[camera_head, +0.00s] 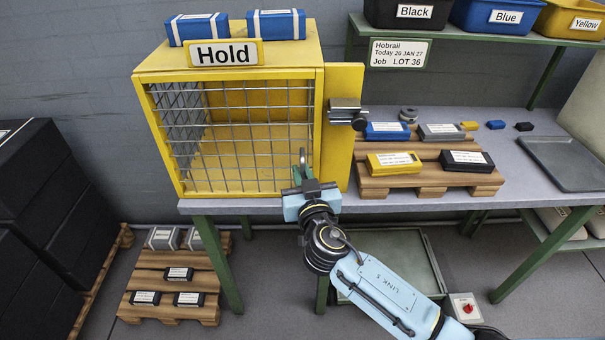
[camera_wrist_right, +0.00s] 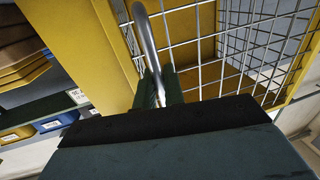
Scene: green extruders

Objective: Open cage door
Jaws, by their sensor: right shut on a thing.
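The yellow cage (camera_head: 228,60) stands on the grey bench at the left, under a "Hold" sign. Its wire mesh door (camera_head: 235,135) covers the front; whether it stands slightly ajar I cannot tell. A black and metal latch (camera_head: 347,115) sits on the yellow panel at the right. My right gripper (camera_head: 303,172) is at the door's lower right edge. In the right wrist view its green fingers (camera_wrist_right: 160,88) are shut on a curved grey metal bar, the door handle (camera_wrist_right: 147,40), with mesh behind. My left gripper is not in view.
A wooden pallet (camera_head: 430,186) with blue, grey, yellow and black boxes stands right of the cage. A grey tray (camera_head: 565,160) lies farther right. Two blue boxes (camera_head: 275,24) sit on the cage top. Floor in front of the bench is partly clear.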

